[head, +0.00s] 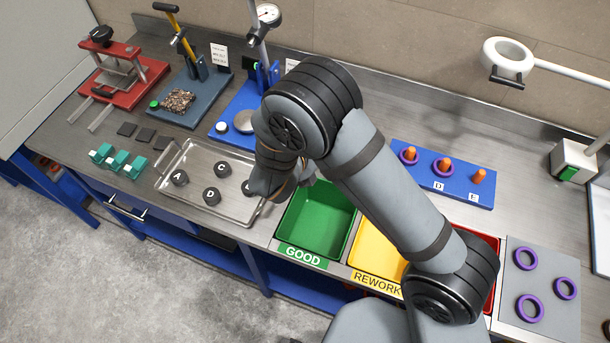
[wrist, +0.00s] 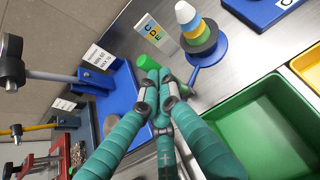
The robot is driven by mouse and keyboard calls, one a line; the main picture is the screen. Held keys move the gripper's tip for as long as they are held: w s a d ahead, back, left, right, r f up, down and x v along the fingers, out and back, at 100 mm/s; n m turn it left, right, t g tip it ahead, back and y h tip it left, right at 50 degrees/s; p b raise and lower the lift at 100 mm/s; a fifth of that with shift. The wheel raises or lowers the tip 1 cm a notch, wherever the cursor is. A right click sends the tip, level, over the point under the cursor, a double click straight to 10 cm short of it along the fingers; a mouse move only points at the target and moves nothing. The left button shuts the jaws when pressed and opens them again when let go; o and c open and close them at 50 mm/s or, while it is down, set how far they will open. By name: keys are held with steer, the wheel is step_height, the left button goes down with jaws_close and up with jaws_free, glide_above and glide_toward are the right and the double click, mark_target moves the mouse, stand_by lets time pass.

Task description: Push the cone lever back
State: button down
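A stepped cone (wrist: 187,18) in white, yellow and other bands stands at the top of the wrist view with a dark ring around it. Its round blue base (wrist: 220,46) has a narrow blue lever-like arm (wrist: 193,77) reaching toward my fingers. A bright green cylinder (wrist: 147,62) is just beyond my fingertips; whether it belongs to the lever is unclear. My gripper (wrist: 163,82) has its teal fingers drawn together at the tips, with nothing visibly held. Contact with the blue arm cannot be told. In the head view my arm hides the cone.
The green GOOD bin (head: 318,218) lies close to my gripper, with the yellow REWORK bin (head: 372,250) beside it. A steel tray (head: 235,210) holds several lettered dark pucks. A dial gauge stand (head: 258,50) rises behind.

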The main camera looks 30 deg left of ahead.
steer(key=shift+r, duration=0.1)
steer(key=s+r+p, duration=0.6)
steer(key=r, duration=0.2)
steer(key=shift+d, duration=0.3)
steer(key=shift+f, duration=0.15)
steer(key=w+f+b, duration=0.4)
steer(key=f+b, duration=0.2)
steer(key=f, duration=0.2)
steer(key=shift+w+a, duration=0.2)
steer(key=shift+w, duration=0.15)
steer(key=shift+w, duration=0.1)
